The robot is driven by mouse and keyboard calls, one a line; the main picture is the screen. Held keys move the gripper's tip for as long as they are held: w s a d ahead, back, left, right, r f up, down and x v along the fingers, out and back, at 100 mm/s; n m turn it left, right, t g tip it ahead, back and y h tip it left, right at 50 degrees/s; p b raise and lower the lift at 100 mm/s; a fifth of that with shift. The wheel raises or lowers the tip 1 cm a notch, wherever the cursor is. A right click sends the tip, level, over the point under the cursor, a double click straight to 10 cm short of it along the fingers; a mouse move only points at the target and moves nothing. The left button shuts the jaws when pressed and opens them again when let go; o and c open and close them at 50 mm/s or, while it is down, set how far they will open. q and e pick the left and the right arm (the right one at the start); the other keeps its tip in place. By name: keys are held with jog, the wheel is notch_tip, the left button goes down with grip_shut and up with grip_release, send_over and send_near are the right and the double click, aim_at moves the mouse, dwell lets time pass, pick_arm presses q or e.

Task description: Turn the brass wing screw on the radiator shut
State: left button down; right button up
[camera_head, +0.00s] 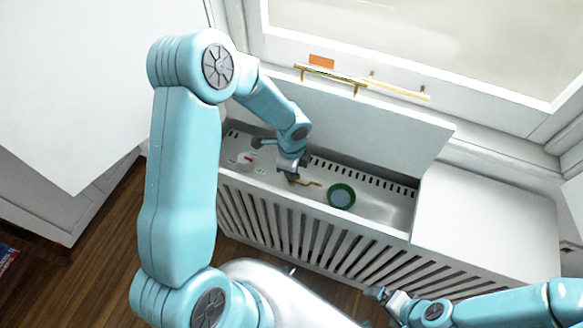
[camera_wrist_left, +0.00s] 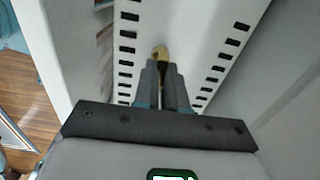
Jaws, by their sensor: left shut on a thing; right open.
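The brass wing screw (camera_head: 308,184) shows as a small gold piece inside the open radiator cabinet, beside my left fingertips. In the left wrist view the brass screw (camera_wrist_left: 161,52) sits right at the tips of my left gripper (camera_wrist_left: 162,68), whose two fingers are closed together on it; most of it is hidden. In the head view my left gripper (camera_head: 290,177) reaches down into the cabinet. My right gripper (camera_head: 385,297) is open and empty, low in front of the slatted cabinet front. The radiator cabinet (camera_head: 320,222) is white, with its lid (camera_head: 370,130) raised.
A green-rimmed round container (camera_head: 342,196) stands in the cabinet, close to the right of the screw. A small red and white item (camera_head: 247,159) lies at its left. A closed white top (camera_head: 490,215) is to the right. Brass window handles (camera_head: 331,75) are behind the lid.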

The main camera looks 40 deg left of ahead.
pick_arm(q)
jog(key=shift+d+m, duration=0.1)
jog(key=shift+m, duration=0.3)
jog(key=c, duration=1.2)
grip_release()
jog(key=shift+r, duration=0.2)
notch_tip(320, 180, up, 16)
jog(key=p, duration=0.2)
